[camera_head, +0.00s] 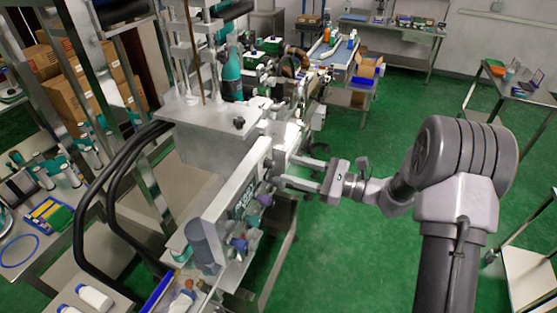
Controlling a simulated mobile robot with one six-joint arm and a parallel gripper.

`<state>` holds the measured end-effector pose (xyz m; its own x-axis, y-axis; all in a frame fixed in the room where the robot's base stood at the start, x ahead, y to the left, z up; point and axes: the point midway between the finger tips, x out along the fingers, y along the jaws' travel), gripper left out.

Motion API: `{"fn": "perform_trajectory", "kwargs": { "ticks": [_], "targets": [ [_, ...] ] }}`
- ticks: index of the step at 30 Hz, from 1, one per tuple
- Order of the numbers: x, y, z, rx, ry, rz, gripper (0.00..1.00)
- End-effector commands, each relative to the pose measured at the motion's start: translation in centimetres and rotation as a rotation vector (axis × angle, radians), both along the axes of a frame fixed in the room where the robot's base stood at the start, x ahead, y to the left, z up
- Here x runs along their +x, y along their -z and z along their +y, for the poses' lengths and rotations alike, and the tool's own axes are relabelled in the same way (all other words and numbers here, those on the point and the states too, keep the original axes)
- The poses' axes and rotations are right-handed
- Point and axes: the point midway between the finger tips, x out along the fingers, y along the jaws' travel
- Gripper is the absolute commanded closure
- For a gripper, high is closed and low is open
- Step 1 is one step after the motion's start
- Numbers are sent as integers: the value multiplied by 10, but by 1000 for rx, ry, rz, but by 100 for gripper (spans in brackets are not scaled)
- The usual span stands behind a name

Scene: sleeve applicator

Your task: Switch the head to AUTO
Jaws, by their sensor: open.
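The sleeve applicator's grey head box (210,130) stands left of centre. A slanted control panel (232,190) with lettering too small to read is on its near right side. Several knobs sit along the panel, among them a purple one (265,199) and a bluish one (239,244). I cannot tell which is the AUTO switch or how it is set. My gripper (285,170) points left, its two fingers apart and empty, close to the panel's upper right end. I cannot tell whether a fingertip touches anything.
Black hoses (95,195) loop on the machine's left. A bench with bottles (93,296) is at lower left, cardboard boxes (75,100) behind. A conveyor (335,50) runs at the back. Green floor (335,245) is open below my arm. Metal tables stand at right.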

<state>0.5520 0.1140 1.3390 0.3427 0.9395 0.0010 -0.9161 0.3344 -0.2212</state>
Motion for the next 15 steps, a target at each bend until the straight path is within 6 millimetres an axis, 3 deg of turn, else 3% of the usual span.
{"fn": "perform_trajectory", "kwargs": {
  "ticks": [3, 6, 15],
  "targets": [
    [8, -1, 25, 0, -4, 1, 55],
    [13, -1, 38, -1, -3, 0, 55],
    [17, 0, 48, -1, -1, 0, 55]
  ]
}}
